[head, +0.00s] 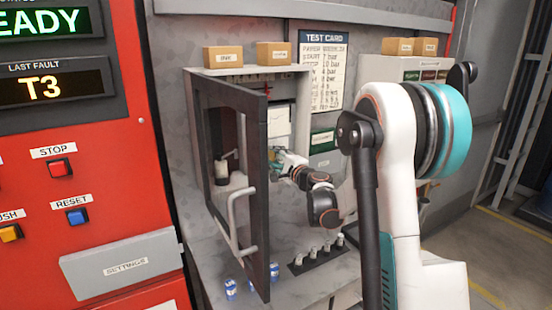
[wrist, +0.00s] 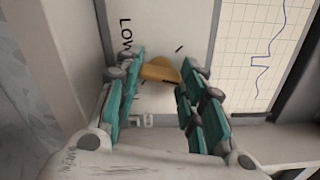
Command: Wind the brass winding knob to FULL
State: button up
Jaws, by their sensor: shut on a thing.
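The brass winding knob (wrist: 160,72) shows in the wrist view on a pale panel. It lies between my fingertips, slightly tilted in the picture. My gripper (wrist: 164,66), with teal finger pads, is shut on the knob. The panel carries the lettering "LOW" (wrist: 126,35), a short dark tick mark to the knob's upper right, and partly covered letters below. In the head view my gripper (head: 275,160) reaches into the open cabinet (head: 248,72). The knob is hidden there.
The cabinet's dark-framed glass door (head: 258,200) stands open left of my arm. A chart (wrist: 260,50) with a blue trace is right of the knob. Blue-and-white cans (head: 231,289) and a row of pale fittings (head: 327,248) are below. Small boxes (head: 224,57) sit above.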

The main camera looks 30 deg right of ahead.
dwell(0.5)
jog(key=o, duration=1.1)
jog(key=s, duration=1.2)
jog(key=shift+d, duration=0.25)
jog(key=shift+c, duration=0.4)
